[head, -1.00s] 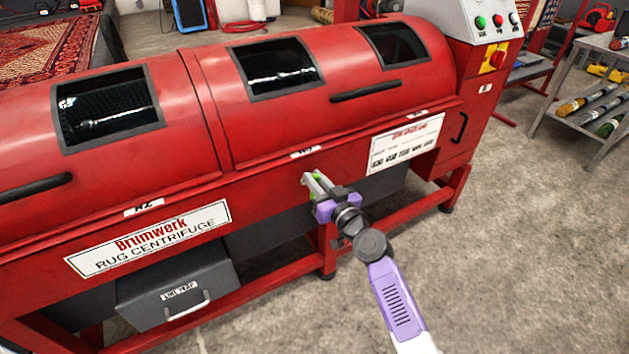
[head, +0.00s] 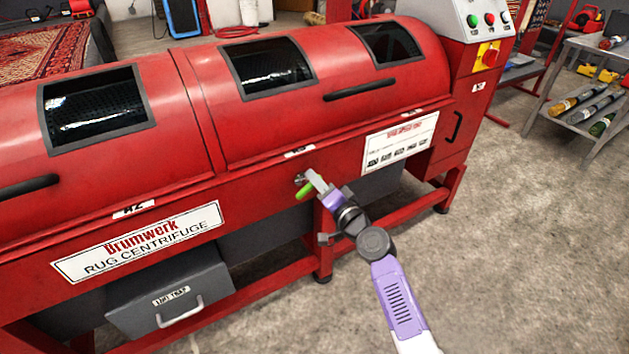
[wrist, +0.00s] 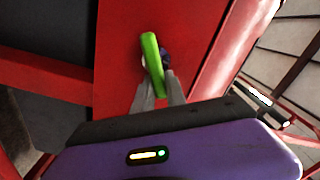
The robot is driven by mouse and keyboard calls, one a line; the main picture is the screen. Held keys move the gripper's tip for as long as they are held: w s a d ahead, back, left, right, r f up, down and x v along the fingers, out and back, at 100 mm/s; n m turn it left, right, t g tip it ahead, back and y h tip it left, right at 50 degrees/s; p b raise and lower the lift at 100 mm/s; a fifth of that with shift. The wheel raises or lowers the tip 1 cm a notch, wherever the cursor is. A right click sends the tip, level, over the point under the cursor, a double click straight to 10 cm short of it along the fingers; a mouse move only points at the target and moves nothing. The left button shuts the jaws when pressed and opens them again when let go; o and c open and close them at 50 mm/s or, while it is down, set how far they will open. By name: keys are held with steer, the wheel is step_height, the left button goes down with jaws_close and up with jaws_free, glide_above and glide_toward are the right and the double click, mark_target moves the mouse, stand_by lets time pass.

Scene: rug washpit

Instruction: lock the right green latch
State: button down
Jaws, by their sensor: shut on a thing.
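The right green latch (head: 317,190) is on the front of the red rug centrifuge (head: 260,185), just below the small label at the right lid. Its green handle points down and to the left in the head view. In the wrist view the green latch handle (wrist: 152,62) stands nearly upright, slightly tilted, against the red panel. My gripper (head: 316,180) is at the latch, its grey fingers on either side of the handle's lower end in the wrist view (wrist: 158,88). It is shut on the handle. The latch pivot is partly hidden behind the handle.
Both drum lids have windows and black handles (head: 372,89). A grey drawer (head: 170,297) sits under the machine at left. The floor at right is clear.

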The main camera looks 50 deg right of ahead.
steer(key=m, duration=0.3)
steer(key=f+m, duration=0.1)
steer(key=m, duration=0.1)
steer(key=shift+s+d+f+m, duration=0.1)
steer(key=shift+d+f+m, duration=0.1)
steer(key=shift+m, duration=0.2)
stand_by(0.4)
steer(key=c, duration=1.4)
jaws_free()
steer(key=shift+o, duration=0.2)
steer(key=v, duration=0.7)
steer(key=shift+s, duration=0.4)
steer(key=shift+a, duration=0.15)
